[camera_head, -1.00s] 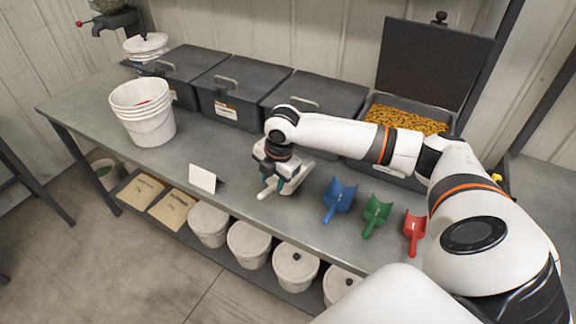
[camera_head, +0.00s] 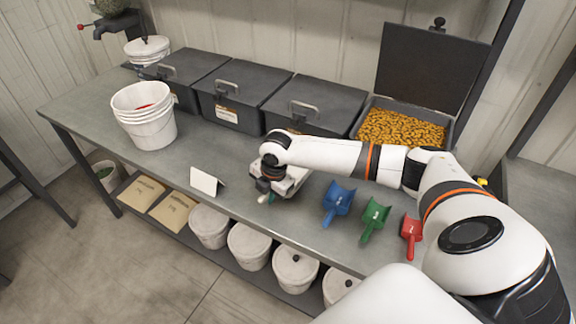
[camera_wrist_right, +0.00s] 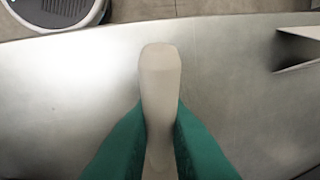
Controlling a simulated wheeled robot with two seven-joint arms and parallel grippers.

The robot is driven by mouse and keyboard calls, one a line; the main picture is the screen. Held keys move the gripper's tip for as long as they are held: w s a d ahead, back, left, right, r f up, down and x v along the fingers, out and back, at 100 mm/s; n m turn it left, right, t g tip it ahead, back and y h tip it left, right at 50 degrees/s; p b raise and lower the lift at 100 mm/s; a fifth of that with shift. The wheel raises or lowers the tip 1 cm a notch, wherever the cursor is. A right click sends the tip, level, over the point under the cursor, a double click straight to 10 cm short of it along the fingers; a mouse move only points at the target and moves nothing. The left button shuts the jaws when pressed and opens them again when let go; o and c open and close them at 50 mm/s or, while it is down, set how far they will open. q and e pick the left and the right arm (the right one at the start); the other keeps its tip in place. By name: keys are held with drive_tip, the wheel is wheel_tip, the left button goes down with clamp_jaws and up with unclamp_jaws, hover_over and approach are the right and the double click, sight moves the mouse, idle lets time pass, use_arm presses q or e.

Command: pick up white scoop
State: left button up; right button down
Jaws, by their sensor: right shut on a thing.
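The white scoop (camera_wrist_right: 160,85) is between the green fingertips of my right gripper (camera_wrist_right: 160,140) in the right wrist view. Its pale handle points up the picture, and its bowl is hidden there. In the head view my right gripper (camera_head: 270,196) is at the front of the metal table (camera_head: 150,190), pointing down, shut on the scoop. My left gripper is not in view.
Blue (camera_head: 338,203), green (camera_head: 374,218) and red (camera_head: 411,236) scoops lie right of the gripper. A white card (camera_head: 205,182) stands to its left. Stacked white buckets (camera_head: 145,115) stand farther left. Dark lidded bins (camera_head: 240,90) and an open bin of yellow-orange contents (camera_head: 405,128) line the back.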

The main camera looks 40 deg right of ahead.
drive_tip(key=shift+r, duration=0.1)
wheel_tip(320, 180, up, 18)
drive_tip(key=b, duration=0.2)
idle(0.4)
idle(0.4)
